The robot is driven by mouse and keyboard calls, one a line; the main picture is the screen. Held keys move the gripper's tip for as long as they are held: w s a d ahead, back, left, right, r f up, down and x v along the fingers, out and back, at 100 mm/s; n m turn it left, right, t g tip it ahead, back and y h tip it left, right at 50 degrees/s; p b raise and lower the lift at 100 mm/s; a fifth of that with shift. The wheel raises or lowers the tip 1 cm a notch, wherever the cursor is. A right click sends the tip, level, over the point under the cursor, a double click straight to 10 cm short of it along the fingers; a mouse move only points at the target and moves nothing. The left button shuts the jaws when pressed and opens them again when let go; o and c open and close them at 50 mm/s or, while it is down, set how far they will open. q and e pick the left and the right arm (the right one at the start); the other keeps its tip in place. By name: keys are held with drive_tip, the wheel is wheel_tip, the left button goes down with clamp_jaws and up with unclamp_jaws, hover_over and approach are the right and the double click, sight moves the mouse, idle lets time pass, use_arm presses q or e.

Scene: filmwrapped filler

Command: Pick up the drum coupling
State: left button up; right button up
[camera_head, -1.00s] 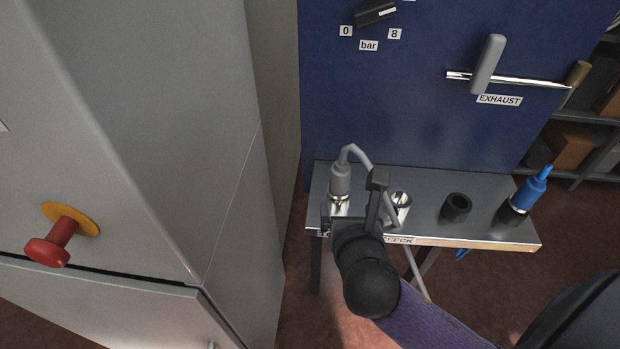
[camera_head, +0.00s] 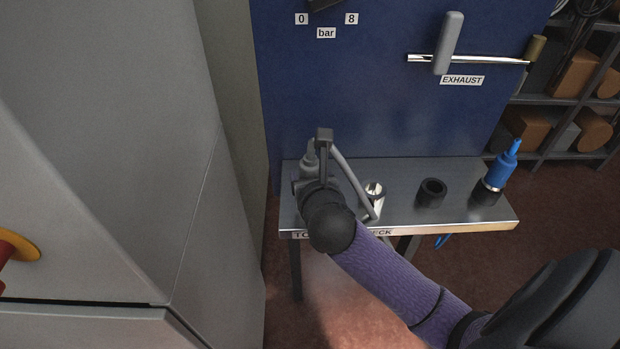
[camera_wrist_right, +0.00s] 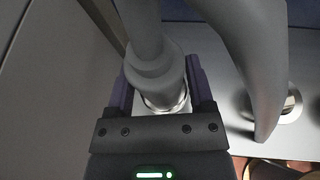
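A grey coupling (camera_head: 308,160) with a grey hose stands upright at the left end of the metal shelf; I take it for the drum coupling, as no readable label names it. My right gripper (camera_head: 312,182) is at this coupling and hides its lower part in the head view. In the right wrist view the coupling (camera_wrist_right: 158,75) stands between the two fingers of the right gripper (camera_wrist_right: 160,88), one on each side. The fingers are spread around it; I cannot tell whether they touch it. My left gripper is not in view.
The metal shelf (camera_head: 460,216) also holds a pale metal socket (camera_head: 374,189), a black ring (camera_head: 431,192) and a blue coupling (camera_head: 501,168). The hose loops close beside my gripper. A blue panel (camera_head: 380,110) stands behind, a grey cabinet (camera_head: 110,170) at left.

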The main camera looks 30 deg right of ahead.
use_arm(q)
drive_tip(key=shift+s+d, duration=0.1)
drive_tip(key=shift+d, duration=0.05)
use_arm(e)
clamp_jaws()
